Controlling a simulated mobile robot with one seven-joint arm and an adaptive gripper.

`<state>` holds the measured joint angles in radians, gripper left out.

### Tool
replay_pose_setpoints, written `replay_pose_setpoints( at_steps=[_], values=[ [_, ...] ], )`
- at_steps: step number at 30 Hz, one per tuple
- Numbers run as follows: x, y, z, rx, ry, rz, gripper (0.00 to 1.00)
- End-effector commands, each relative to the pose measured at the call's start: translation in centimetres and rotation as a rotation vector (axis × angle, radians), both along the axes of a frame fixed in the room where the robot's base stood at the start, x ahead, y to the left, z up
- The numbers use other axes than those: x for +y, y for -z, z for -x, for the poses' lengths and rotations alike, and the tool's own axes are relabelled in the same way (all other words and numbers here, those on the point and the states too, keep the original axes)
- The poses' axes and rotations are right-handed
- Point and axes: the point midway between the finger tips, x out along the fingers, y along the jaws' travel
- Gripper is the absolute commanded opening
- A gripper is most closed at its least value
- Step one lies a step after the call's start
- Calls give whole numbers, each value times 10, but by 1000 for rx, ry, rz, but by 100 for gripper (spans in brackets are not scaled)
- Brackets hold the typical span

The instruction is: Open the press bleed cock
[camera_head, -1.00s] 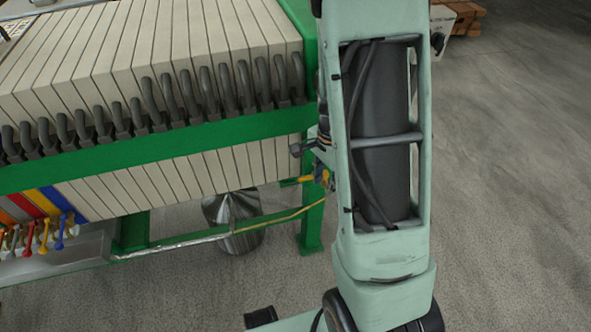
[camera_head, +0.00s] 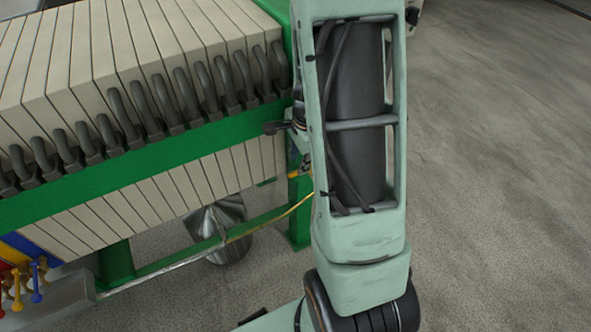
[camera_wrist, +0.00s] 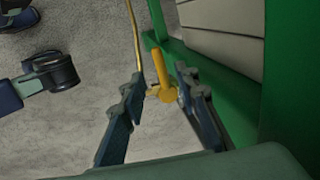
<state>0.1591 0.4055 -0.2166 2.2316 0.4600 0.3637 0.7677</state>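The press bleed cock, a small yellow-orange lever (camera_wrist: 165,84), shows in the wrist view beside the press's green frame. My gripper (camera_wrist: 160,82) is open, with one dark finger on each side of the lever. The lever's end lies between the fingertips; I cannot tell whether either finger touches it. In the head view the cock (camera_head: 300,172) is mostly hidden behind my arm, and my fingers cannot be made out there.
The filter press (camera_head: 150,120) has pale plates, dark hooks and a green frame. A thin yellow pipe (camera_head: 268,221) runs low beside it, near a metal vessel (camera_head: 217,235). Coloured taps (camera_head: 35,282) stand at lower left. The floor (camera_head: 480,170) at right is open.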

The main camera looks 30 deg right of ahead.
Motion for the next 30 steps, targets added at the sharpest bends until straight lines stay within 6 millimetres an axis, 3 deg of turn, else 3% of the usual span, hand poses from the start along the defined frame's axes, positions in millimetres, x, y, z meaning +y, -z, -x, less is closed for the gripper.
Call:
replay_pose_setpoints(
  at_steps=[1,7,19,27,30],
  values=[
    [0,13,-1,4,2,-1,29],
    [0,39,-6,2,0,-1,29],
    [0,46,-9,0,-1,0,29],
    [0,46,-9,0,-1,0,1],
    [0,46,-9,0,-1,0,0]
  ],
)
